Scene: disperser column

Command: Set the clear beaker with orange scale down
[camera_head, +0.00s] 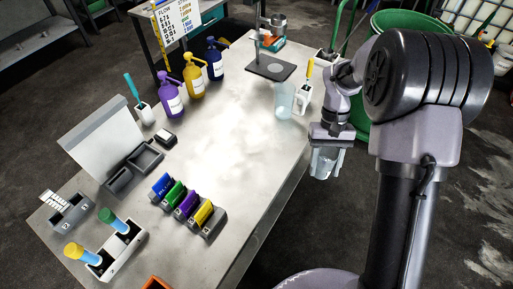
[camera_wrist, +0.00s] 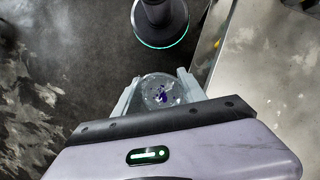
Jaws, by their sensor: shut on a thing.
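My gripper (camera_head: 329,146) is shut on a clear beaker (camera_head: 324,163). It holds the beaker beyond the table's right edge, over the dark floor. In the wrist view the beaker (camera_wrist: 160,92) sits between the two jaws, seen from above, with dark blue-purple specks showing in it. I cannot make out its scale colour. A second clear, bluish vessel (camera_head: 284,101) stands on the metal table (camera_head: 240,125), near its right edge and apart from my gripper.
A stand with a dark base plate (camera_head: 271,67) and a white holder (camera_head: 303,97) stand near the second vessel. Purple, yellow and blue pump bottles (camera_head: 194,78) are at the back left. Coloured blocks (camera_head: 187,204) sit at the front. The table's middle is clear.

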